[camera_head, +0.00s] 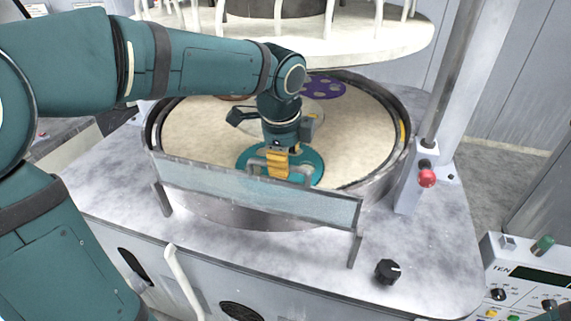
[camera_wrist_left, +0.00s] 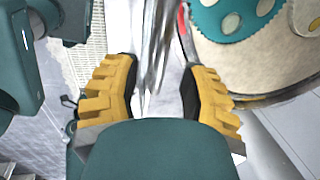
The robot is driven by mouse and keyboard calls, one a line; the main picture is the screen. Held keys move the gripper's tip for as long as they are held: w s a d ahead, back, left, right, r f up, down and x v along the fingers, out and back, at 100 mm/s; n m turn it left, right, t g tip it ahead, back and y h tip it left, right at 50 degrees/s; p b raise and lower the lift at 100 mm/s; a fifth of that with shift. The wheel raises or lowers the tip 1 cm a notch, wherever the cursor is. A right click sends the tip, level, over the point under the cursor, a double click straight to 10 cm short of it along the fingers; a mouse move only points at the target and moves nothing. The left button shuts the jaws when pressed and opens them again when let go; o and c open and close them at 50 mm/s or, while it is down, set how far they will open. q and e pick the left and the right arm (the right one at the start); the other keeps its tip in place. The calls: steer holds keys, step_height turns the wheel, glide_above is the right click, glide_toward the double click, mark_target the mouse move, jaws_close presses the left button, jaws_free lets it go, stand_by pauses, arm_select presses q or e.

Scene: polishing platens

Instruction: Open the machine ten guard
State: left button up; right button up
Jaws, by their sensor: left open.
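The clear guard (camera_head: 215,185) of machine ten is a long glassy panel along the front rim of the round polishing platen (camera_head: 200,130). A grey bar handle (camera_head: 258,162) sits at its top edge. My left gripper (camera_head: 278,168) reaches down from above at this handle, with a yellow finger pad overlapping it. In the left wrist view my left gripper (camera_wrist_left: 160,75) is open, and the guard (camera_wrist_left: 158,40) shows nearly edge-on between the two yellow fingers. I cannot tell whether either finger touches the handle. My right gripper is not in view.
A teal disc (camera_head: 312,165) and a purple holed disc (camera_head: 322,88) lie on the platen. A post with a red knob (camera_head: 427,178) stands at right. A black knob (camera_head: 387,271) is on the front deck. The control box marked TEN (camera_head: 515,285) is at lower right.

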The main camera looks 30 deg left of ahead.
arm_select(q)
steer(key=shift+w+f, duration=0.2)
steer(key=shift+f, duration=0.8)
jaws_close()
steer(key=shift+s, duration=0.1)
